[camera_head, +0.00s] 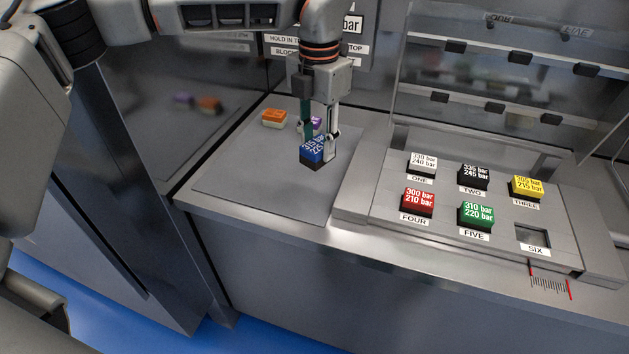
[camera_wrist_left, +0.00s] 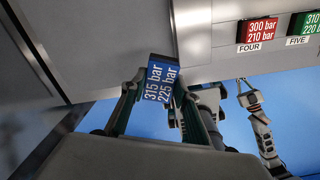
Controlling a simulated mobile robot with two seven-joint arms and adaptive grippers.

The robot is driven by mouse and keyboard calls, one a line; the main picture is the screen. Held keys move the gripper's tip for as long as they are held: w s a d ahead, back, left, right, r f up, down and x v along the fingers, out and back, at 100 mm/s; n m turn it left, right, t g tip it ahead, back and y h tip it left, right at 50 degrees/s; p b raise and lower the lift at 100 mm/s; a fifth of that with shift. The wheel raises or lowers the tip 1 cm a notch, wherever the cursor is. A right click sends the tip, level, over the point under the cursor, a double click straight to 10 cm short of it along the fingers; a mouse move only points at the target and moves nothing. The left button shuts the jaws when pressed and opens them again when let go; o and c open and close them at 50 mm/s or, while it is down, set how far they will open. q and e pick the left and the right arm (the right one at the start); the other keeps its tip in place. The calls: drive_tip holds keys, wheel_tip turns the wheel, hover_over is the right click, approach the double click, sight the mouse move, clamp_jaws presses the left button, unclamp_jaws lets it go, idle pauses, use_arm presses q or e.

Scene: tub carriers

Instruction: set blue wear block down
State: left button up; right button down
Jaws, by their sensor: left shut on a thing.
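The blue wear block (camera_head: 312,154) carries white lettering, which reads 315 bar and 225 bar in the left wrist view (camera_wrist_left: 160,80). My left gripper (camera_head: 318,142) comes down from above and is shut on it, one finger on each side. The block is over the grey mat (camera_head: 232,172), low and close to its surface. I cannot tell whether it touches the mat. In the left wrist view a jointed grey part (camera_wrist_left: 254,108), perhaps of my right gripper, shows against the blue floor.
An orange block (camera_head: 275,118) and a partly hidden purple block (camera_head: 317,123) lie behind on the mat. To the right, a raised panel (camera_head: 365,197) holds white, black, yellow, red and green blocks. Its slot SIX (camera_head: 530,236) is empty. The mat's front left is clear.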

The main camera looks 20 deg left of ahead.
use_arm(q)
wheel_tip(320, 180, down, 12)
drive_tip(key=shift+f, duration=0.1)
idle(0.4)
drive_tip(key=o, duration=0.9)
drive_tip(key=shift+f, duration=0.1)
wheel_tip(320, 180, up, 12)
drive_tip(key=shift+r, duration=0.2)
